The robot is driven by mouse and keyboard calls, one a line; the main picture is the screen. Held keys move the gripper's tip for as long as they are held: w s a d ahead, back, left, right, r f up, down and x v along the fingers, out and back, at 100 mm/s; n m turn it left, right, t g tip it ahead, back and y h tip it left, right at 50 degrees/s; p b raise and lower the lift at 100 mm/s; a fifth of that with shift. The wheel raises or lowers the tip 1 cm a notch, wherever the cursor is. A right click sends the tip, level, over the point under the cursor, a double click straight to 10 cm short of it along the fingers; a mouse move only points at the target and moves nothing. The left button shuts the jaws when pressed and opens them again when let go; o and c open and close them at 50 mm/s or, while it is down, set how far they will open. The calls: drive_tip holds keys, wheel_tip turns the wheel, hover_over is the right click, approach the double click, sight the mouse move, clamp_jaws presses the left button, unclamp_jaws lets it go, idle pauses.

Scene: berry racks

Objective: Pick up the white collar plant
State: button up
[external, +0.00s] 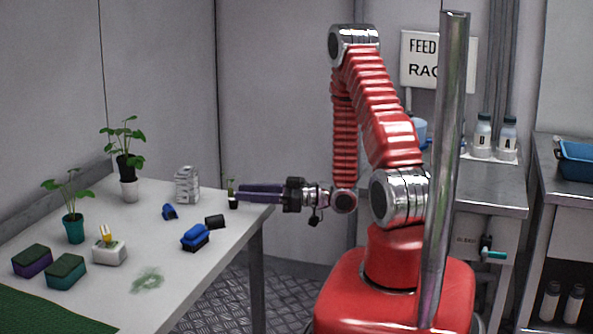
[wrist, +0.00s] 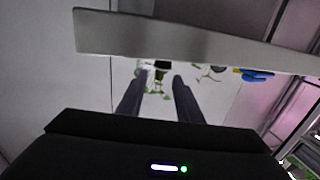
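A tall leafy plant (external: 125,150) in a dark pot with a white lower part (external: 129,190) stands at the back left of the table in the external view; it may be the white collar plant. A small seedling (external: 232,203) in a dark pot stands near the table's right edge, at my fingertips. My gripper (external: 240,194) reaches in from the right, level and low. In the wrist view, my gripper's two fingers (wrist: 156,92) are apart, with green leaves and dark and white parts of a plant (wrist: 161,66) showing between and beyond them. I cannot tell whether they touch it.
On the table (external: 110,300) are a teal-potted plant (external: 73,228), a white stack (external: 187,185), a blue brush (external: 195,237), a dark cup (external: 214,222), a white block (external: 109,252) and sponges (external: 65,271). A pale bar (wrist: 200,40) crosses the wrist view.

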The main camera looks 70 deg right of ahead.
sight(231, 196)
drive_tip(key=shift+x, duration=2.45)
drive_tip(key=shift+f, duration=0.2)
drive_tip(key=shift+d, duration=0.1)
drive_tip(key=shift+c, duration=0.2)
drive_tip(key=c, duration=0.7)
drive_tip(key=shift+r, duration=0.15)
drive_tip(key=shift+r, duration=4.9)
